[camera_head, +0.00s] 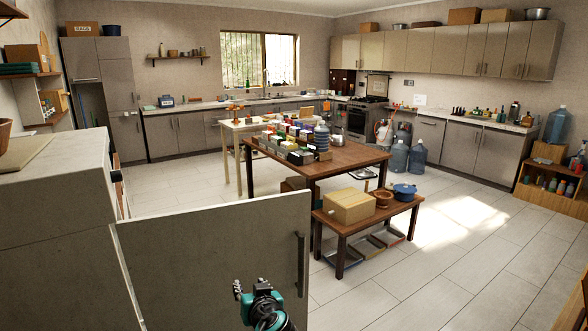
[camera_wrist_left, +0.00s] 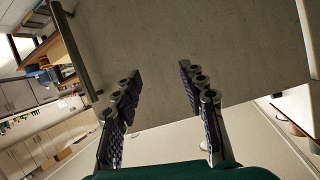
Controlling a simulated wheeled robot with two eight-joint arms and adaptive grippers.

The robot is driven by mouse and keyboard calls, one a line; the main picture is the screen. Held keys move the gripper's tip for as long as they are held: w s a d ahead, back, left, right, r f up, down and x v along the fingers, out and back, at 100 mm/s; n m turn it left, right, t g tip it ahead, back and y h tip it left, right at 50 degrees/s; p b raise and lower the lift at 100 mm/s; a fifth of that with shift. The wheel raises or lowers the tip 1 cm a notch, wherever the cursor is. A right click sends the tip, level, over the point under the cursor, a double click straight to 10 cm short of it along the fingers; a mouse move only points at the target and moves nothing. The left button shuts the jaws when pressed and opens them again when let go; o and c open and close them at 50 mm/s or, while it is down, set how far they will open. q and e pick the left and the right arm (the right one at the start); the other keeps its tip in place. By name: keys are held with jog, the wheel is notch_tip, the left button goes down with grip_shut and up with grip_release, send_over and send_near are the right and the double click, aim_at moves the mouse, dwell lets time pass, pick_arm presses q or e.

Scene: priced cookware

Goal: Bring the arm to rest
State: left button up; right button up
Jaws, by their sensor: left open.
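My left gripper (camera_head: 250,289) shows at the bottom of the head view, in front of a grey cabinet door (camera_head: 215,260) that stands swung out. In the left wrist view the gripper's two fingers (camera_wrist_left: 158,78) are spread apart with nothing between them. The grey door panel (camera_wrist_left: 225,45) fills much of the view beyond the fingers. The door's dark handle (camera_head: 301,264) is to the right of the gripper, and the gripper is apart from it. I cannot tell how far the fingers are from the panel. My right gripper is not in view.
A tall grey cabinet (camera_head: 60,190) stands at the left. A low bench (camera_head: 385,226) holds a cardboard box (camera_head: 349,206), a clay pot and a blue pot. Behind it is a wooden table (camera_head: 350,157) crowded with goods. The tiled floor (camera_head: 480,250) at the right is clear.

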pick_arm(q)
jog(key=s+a+f+g+h, duration=0.1)
jog(key=s+a+f+g, duration=0.1)
jog(key=s+a, duration=0.3)
jog(key=s+a+f+g, duration=0.2)
jog(key=s+a+f, duration=0.1)
jog(key=s, duration=0.5)
jog(key=s+d+f+m+g+h, duration=0.1)
jog(key=s+f, duration=0.4)
jog(key=s, duration=0.7)
jog(key=m+h, duration=0.1)
jog(key=h, duration=0.1)
jog(key=shift+f+g+h, duration=0.25)
jog(key=shift+g+h, duration=0.05)
jog(key=shift+h, duration=0.1)
